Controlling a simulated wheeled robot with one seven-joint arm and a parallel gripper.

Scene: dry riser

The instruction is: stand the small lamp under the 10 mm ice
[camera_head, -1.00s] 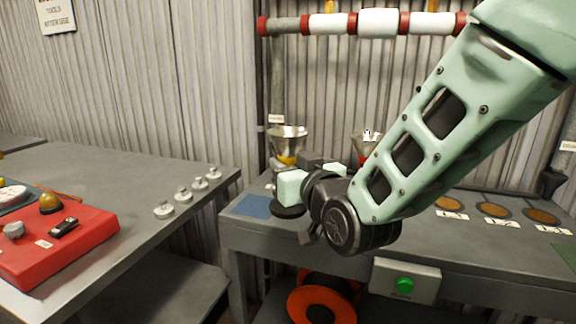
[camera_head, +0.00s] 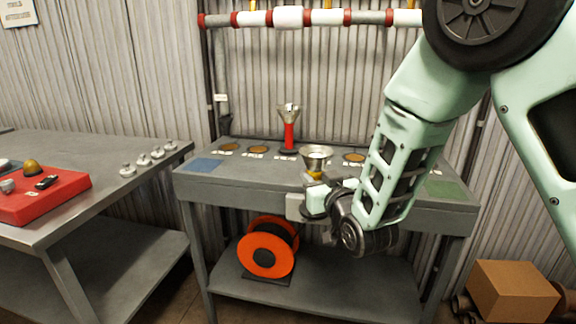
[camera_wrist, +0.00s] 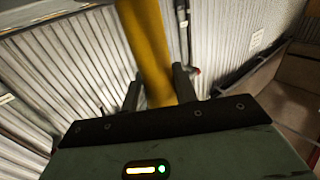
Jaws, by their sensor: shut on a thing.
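A yellow lamp (camera_head: 315,174) with a flared metal cup on top is in my gripper (camera_head: 318,193), in front of the right half of the bench. In the wrist view its yellow body (camera_wrist: 150,45) stands between the two fingers of my gripper (camera_wrist: 158,88). Its lower end is hidden, and I cannot tell whether it touches the bench. A red lamp (camera_head: 289,136) with a similar cup stands upright at the back of the bench, left of my gripper. White ice sleeves (camera_head: 288,17) with red collars sit along the pipe above. Their thickness labels cannot be read.
The grey bench (camera_head: 245,185) carries several labelled brown discs (camera_head: 254,149), a blue mat (camera_head: 205,165) and a green mat (camera_head: 445,188). An orange cable reel (camera_head: 262,262) is on the shelf below. A side table (camera_head: 90,160) with a red tray (camera_head: 45,200) is left; a cardboard box (camera_head: 512,290) is right.

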